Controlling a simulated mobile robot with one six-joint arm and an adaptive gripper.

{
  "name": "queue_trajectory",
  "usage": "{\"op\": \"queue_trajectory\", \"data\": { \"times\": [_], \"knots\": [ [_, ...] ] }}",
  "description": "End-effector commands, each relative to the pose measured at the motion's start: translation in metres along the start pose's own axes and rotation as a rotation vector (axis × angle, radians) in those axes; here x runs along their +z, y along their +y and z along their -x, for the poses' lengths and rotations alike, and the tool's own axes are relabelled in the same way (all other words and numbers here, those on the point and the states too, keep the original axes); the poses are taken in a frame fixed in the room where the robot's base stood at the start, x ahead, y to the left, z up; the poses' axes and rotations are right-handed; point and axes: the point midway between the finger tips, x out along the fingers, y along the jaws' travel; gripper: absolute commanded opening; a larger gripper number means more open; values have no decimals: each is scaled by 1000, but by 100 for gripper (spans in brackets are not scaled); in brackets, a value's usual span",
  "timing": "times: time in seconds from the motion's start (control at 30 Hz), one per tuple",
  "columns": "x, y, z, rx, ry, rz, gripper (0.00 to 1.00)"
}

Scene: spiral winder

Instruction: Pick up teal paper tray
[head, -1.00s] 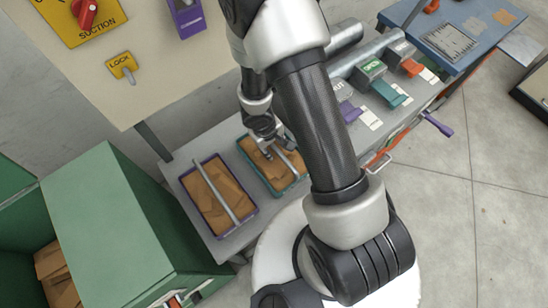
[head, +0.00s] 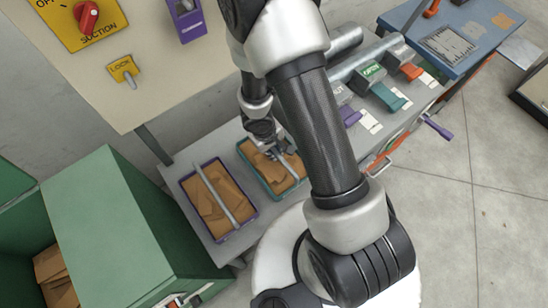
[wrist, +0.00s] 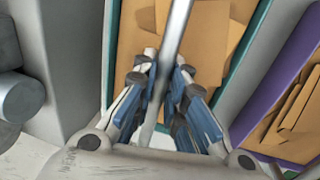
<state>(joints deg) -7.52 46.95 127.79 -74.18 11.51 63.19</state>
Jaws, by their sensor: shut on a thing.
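The teal paper tray (head: 305,178) sits on the grey bench with brown paper pieces (head: 265,166) in it and a grey bar handle (head: 291,163) across its top. In the wrist view its teal rim (wrist: 243,52) shows on the right, and the bar handle (wrist: 176,42) runs down between my fingers. My gripper (head: 272,152) is over the tray and shut on the bar handle; it also shows in the wrist view (wrist: 163,110). My arm hides part of the tray's right side in the head view. I cannot tell whether the tray is clear of the bench.
A purple tray (head: 256,211) with brown paper and a bar handle stands close on the left. A green cabinet (head: 110,215) is at the lower left. The yellow-lock panel (head: 122,68) stands behind.

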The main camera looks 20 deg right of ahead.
Motion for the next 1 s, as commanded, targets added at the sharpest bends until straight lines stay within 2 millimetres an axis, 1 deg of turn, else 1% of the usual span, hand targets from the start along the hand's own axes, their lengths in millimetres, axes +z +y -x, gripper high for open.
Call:
{"op": "queue_trajectory", "data": {
  "times": [0.17,0.27,0.37,0.47,0.57,0.8,0.9,1.0],
  "knots": [
    [-1,1,2,1,1,0,0],
    [-1,2,7,1,2,0,0],
    [-1,4,17,1,3,0,0],
    [-1,7,32,1,3,-1,0],
    [-1,10,51,1,3,-1,0],
    [-2,24,116,2,5,-2,0],
    [-2,28,140,1,5,-2,0],
    [-1,32,161,1,4,-1,0]
  ]
}}
